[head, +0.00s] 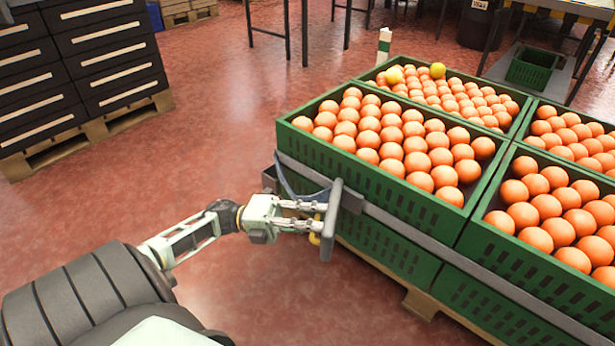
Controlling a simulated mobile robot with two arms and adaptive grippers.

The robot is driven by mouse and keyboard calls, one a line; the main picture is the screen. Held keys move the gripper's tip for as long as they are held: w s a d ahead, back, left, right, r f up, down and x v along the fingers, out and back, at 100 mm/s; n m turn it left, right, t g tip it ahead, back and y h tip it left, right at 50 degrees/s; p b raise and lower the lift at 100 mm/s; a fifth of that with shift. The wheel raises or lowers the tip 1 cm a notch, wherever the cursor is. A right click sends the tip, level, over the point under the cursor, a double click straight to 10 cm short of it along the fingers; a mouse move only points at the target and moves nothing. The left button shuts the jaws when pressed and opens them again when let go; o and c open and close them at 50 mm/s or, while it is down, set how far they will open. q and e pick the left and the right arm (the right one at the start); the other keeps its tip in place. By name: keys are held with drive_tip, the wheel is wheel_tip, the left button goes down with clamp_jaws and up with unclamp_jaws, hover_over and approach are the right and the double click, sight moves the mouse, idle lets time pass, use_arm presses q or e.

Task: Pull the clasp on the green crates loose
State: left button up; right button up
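Green crates (384,187) full of oranges stand stacked at the right, with a grey strap (398,224) running around their sides. A grey upright clasp handle (331,220) sits at the near left corner of the strap. My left gripper (318,216) reaches in from the left, and its fingertips are at the clasp handle. The handle covers the ends of the fingers, so I cannot tell whether they are closed on it. A yellow piece (315,231) shows beside the fingers. My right gripper is not in view.
The crates rest on a wooden pallet (421,304). Black drawer-like stacks (100,45) stand on pallets at the upper left. The red floor (215,120) between is clear. A small empty green crate (531,67) sits at the back right. Two yellowish fruits lie among the oranges in the back crate.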

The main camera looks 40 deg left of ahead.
use_arm(q)
drive_tip(key=v, duration=1.2)
idle(0.3)
